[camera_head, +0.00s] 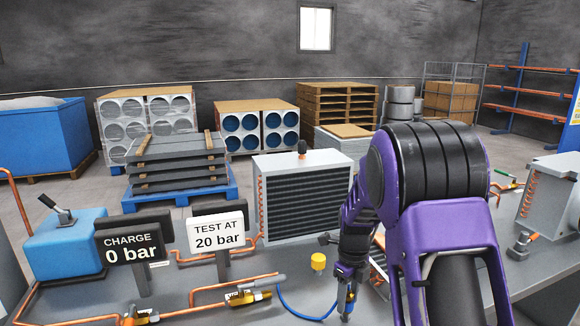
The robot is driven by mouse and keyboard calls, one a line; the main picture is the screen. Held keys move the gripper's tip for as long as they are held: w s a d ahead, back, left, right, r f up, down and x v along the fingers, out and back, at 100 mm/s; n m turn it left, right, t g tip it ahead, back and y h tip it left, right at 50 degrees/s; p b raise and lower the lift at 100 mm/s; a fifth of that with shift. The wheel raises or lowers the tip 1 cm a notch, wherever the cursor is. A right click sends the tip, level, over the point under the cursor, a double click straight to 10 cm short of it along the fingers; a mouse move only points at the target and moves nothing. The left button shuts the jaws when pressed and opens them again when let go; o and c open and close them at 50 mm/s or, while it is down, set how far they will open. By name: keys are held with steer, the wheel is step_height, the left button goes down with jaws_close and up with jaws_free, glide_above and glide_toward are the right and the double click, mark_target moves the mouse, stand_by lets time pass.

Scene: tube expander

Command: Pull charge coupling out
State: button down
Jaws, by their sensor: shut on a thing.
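My purple arm reaches down over the bench, right of centre. My gripper (349,284) is at its lower end, low over the bench, and is shut on the charge coupling (349,299), a small blue piece with a yellowish part. A thin blue hose (297,312) curves from the brass valve area on the left to this coupling. The jaws hide much of the coupling, and I cannot tell whether it is seated in a port. The charge sign (130,250) reads 0 bar. The other sign (217,235) reads TEST AT 20 bar.
A finned coil unit (303,195) stands behind my gripper. A yellow cap (318,262) is just left of it. Brass valves (245,296) and copper pipes lie at the front left, by a blue pump tank (66,240). Another coil unit (546,195) stands at the right.

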mark_target(349, 290)
steer(key=shift+r+p, duration=0.4)
steer(key=shift+r, duration=0.15)
steer(key=shift+r+p, duration=0.75)
steer(key=shift+r, duration=2.45)
